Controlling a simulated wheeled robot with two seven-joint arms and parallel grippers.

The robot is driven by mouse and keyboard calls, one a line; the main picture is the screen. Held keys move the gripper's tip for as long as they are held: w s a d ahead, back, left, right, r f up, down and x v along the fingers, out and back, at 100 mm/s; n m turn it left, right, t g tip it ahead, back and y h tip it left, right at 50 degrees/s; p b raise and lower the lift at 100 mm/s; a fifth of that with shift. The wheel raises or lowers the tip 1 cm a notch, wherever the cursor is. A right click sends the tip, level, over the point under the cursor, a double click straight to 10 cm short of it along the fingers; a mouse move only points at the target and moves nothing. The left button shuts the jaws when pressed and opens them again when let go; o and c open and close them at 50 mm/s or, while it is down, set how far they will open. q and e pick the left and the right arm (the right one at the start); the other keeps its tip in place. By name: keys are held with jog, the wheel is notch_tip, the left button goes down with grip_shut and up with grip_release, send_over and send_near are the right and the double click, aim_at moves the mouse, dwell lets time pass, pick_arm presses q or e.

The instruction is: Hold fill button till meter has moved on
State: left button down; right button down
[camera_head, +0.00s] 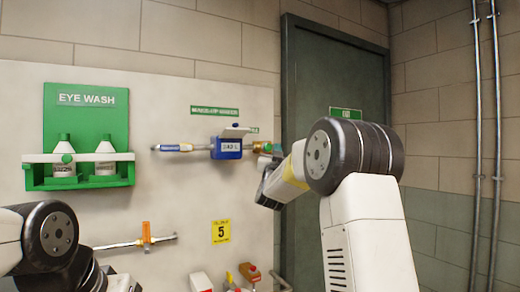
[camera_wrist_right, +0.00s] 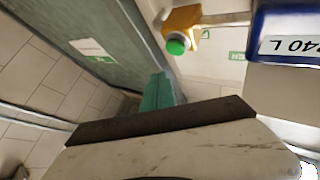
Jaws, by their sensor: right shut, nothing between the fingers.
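The meter is a blue box (camera_head: 228,147) on a pipe on the white wall panel. Its display is small in the head view; in the wrist view the meter (camera_wrist_right: 300,32) is cut off and shows a reading ending in "40 L". To its right is a brass fitting (camera_head: 261,147) with a green button (camera_head: 267,147). In the wrist view the green button (camera_wrist_right: 176,46) is in plain sight on the yellow fitting (camera_wrist_right: 183,22), uncovered. My right gripper (camera_head: 266,176) is shut and empty, just below the fitting; contact with the button does not show. My left gripper is out of view.
A green eye wash station (camera_head: 85,130) with two white bottles hangs at the left. An orange valve (camera_head: 146,236) sits on a lower pipe. A dark green door (camera_head: 330,70) stands behind my right arm. Several small items stand below the yellow "5" sign (camera_head: 220,232).

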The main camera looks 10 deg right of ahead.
jog(key=shift+s+d, duration=0.25)
jog(key=shift+s, duration=0.3)
jog(key=shift+s+d, duration=0.2)
jog(key=shift+s, duration=0.35)
jog(key=s+a+f+n+g+y, duration=0.2)
jog(key=s+f+g, duration=0.3)
jog(key=s+f, duration=0.4)
jog(key=s+a+f+n+g+y, duration=0.2)
jog(key=s+f, duration=0.7)
jog(key=s, duration=1)
jog(key=s+a+f+n+g+y, duration=0.2)
jog(key=s+a+f+g+y, duration=0.2)
jog(key=s+f+g, duration=0.5)
jog(key=s+f+y, duration=0.1)
jog(key=s, duration=0.4)
jog(key=shift+n, duration=0.4)
